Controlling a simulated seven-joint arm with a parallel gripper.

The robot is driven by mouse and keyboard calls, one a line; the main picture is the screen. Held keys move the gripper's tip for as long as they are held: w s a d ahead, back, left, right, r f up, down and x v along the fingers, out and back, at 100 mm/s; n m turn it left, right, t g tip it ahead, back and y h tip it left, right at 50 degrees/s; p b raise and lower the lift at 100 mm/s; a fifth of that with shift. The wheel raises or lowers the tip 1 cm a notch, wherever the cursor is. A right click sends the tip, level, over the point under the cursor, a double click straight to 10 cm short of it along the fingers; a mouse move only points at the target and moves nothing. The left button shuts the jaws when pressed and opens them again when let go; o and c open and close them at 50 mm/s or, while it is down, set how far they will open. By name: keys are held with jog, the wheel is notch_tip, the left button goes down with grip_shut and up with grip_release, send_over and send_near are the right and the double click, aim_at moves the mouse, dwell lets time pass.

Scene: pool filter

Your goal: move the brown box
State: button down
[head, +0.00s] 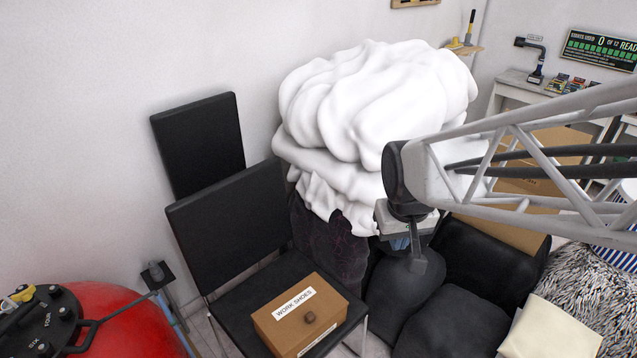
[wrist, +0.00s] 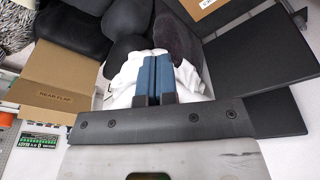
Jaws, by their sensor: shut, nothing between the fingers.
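A brown box (head: 301,317) labelled "WORK SHOES" lies on the seat of a black chair (head: 235,315) in the head view. A corner of what looks like this box (wrist: 203,7) shows at the top edge of the wrist view. My gripper (head: 402,244) is well above and to the right of the box in the head view, apart from it. In the wrist view its blue fingers (wrist: 153,58) are together with nothing between them. A larger open cardboard box (wrist: 60,75) with printed writing shows in the wrist view, partly behind my arm in the head view (head: 545,183).
A tall white draped heap (head: 370,95) stands behind my gripper. Dark rounded cushions (head: 455,325) lie below it. A red tank (head: 120,320) with a black top is at the lower left. A cream cushion (head: 550,330) is at the lower right.

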jog(key=w+d+f+m+t, duration=0.4)
jog(key=w+f+m+t, duration=0.1)
jog(key=w+f, duration=0.45)
jog(key=w+a+f+m+t+y, duration=0.1)
jog(key=w+a+f+t+y, duration=0.15)
jog(key=f, duration=0.55)
jog(key=w+a+f+t+y, duration=0.1)
jog(key=w+f, duration=0.2)
jog(key=f, duration=0.4)
jog(key=s+a+f+m+t+y, duration=0.1)
jog(key=s+a+f+y, duration=0.15)
jog(key=f, duration=0.45)
jog(key=s+a+f+m+t+y, duration=0.1)
jog(key=s+a+f, duration=0.15)
jog(key=f, duration=0.45)
jog(key=s+a+f+m+y, duration=0.1)
jog(key=s+f+m+y, duration=0.1)
jog(key=s+f, duration=0.2)
jog(key=s+a+f+m+t+y, duration=0.1)
jog(key=s+f, duration=0.3)
jog(key=s, duration=0.4)
jog(key=shift+s+a+f+m+y, duration=0.2)
jog(key=shift+s+a+m+y, duration=0.15)
jog(key=shift+m+y, duration=0.25)
jog(key=shift+w+t, duration=0.15)
jog(key=shift+t, duration=0.1)
